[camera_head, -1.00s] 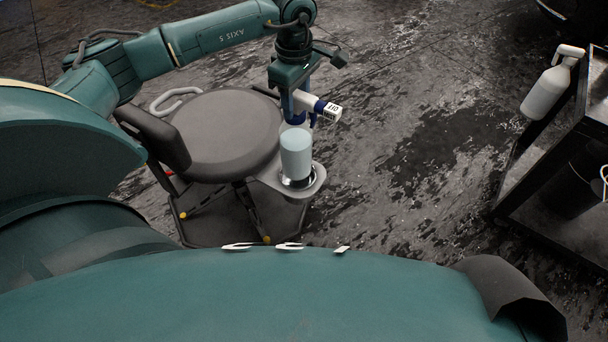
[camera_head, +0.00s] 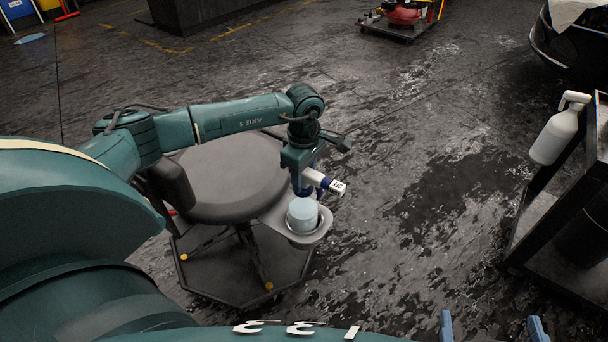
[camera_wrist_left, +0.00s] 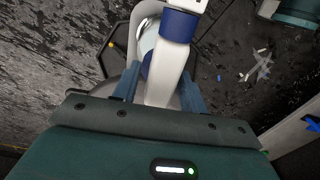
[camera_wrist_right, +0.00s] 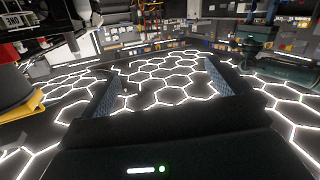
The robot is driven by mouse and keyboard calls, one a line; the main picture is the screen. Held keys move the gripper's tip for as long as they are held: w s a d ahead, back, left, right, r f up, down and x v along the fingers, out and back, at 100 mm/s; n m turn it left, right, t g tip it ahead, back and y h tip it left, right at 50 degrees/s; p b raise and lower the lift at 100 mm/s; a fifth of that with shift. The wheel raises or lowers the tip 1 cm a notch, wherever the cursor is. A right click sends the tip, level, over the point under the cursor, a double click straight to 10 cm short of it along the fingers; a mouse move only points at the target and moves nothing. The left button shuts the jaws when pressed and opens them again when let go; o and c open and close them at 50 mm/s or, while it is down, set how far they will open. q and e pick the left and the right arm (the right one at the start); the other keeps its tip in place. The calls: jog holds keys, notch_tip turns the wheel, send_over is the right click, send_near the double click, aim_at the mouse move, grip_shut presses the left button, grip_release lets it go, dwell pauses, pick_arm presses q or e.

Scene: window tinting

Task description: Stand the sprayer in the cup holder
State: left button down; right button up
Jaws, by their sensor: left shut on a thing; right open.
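The sprayer has a pale blue bottle (camera_head: 302,216) and a white and blue head (camera_head: 322,181). My left gripper (camera_head: 303,186) is shut on it just below the head and holds it about upright. In the left wrist view the gripper (camera_wrist_left: 160,82) has its blue fingers on both sides of the sprayer's white neck (camera_wrist_left: 168,72). The cup holder (camera_head: 325,226) is a grey ring on the stool's front right side. The bottle's lower part is within the ring's outline; its base is hidden, so I cannot tell whether it rests. My right gripper (camera_head: 492,328) is open and empty.
The round grey stool (camera_head: 222,180) has a backrest (camera_head: 172,183) at left and an octagonal base. A black cart (camera_head: 555,210) at right carries a white bottle (camera_head: 557,133). A red machine (camera_head: 403,14) stands far back. The floor between stool and cart is clear.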

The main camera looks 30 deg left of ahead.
pick_arm(q)
jog(key=c, duration=0.8)
grip_release()
